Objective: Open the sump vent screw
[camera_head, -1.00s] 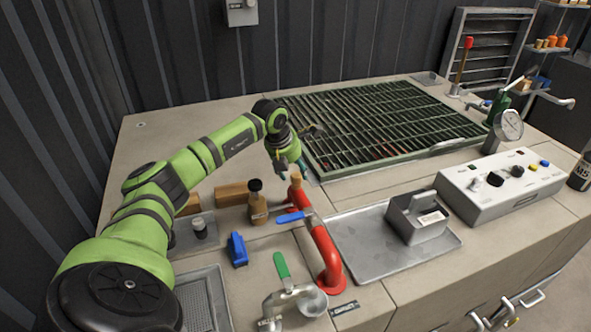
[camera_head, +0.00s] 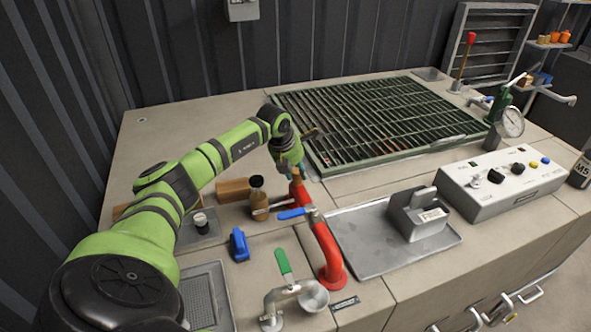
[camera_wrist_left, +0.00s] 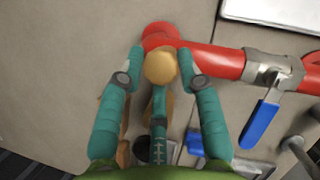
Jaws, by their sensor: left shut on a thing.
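The vent screw shows as a round tan knob (camera_wrist_left: 160,66) at the end of a red pipe (camera_wrist_left: 215,60) in the left wrist view. In the head view it is a small tan piece (camera_head: 296,174) on top of the red pipe (camera_head: 318,235). My left gripper (camera_head: 290,170) reaches down onto it from behind. In the left wrist view the teal fingers of my left gripper (camera_wrist_left: 161,62) stand on both sides of the knob, shut on it. A third finger lies below the knob. My right gripper is in neither view.
A blue-handled valve (camera_head: 294,213) sits on the pipe, with a green-handled tap (camera_head: 284,268) in front. A brown bottle (camera_head: 259,205) and a blue object (camera_head: 239,244) stand left of the pipe. A metal tray (camera_head: 375,258) lies to the right, a grate (camera_head: 380,120) behind.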

